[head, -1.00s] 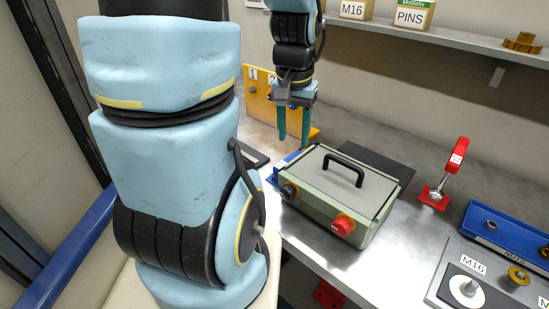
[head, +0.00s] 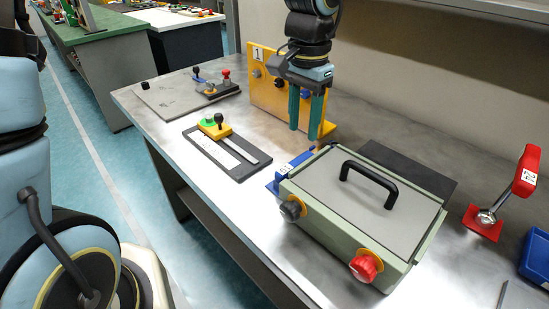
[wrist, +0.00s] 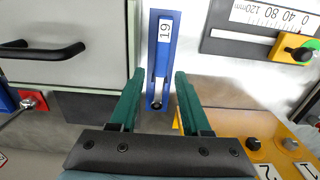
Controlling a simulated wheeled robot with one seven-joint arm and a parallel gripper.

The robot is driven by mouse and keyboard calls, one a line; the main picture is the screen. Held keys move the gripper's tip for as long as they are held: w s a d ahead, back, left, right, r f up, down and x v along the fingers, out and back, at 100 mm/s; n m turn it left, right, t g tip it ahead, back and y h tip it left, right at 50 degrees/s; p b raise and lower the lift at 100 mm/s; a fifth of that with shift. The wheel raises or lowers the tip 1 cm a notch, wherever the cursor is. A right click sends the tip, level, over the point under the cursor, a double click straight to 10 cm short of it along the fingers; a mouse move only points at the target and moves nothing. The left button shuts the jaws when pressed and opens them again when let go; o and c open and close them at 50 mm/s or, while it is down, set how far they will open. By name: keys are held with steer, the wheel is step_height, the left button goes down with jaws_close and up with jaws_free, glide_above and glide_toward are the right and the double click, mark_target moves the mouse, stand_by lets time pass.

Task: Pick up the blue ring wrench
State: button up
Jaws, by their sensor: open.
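The blue ring wrench (wrist: 163,57) shows in the wrist view as a narrow blue piece with a white "19" label and a grey metal part. It lies on or in a blue strip-like holder (wrist: 151,50); I cannot tell which. In the head view this blue area (head: 284,175) is partly hidden by the green-grey box. My gripper (head: 303,133) is open, with two green fingers pointing down above the bench behind the blue area. In the wrist view the fingertips (wrist: 160,74) are either side of the wrench, with nothing between them held.
The box (head: 365,200) with a black handle and a red knob stands right of the wrench. A yellow panel (head: 265,85) stands behind my gripper. A slider gauge (head: 222,148) lies to the left.

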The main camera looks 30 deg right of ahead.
mark_target(298, 160)
steer(key=f, duration=0.5)
steer(key=f+p, duration=0.1)
steer(key=f, duration=0.4)
steer(key=shift+w+a+f, duration=0.15)
steer(key=shift+w+f, duration=0.05)
steer(key=shift+f, duration=0.2)
jaws_close()
stand_by(1.0)
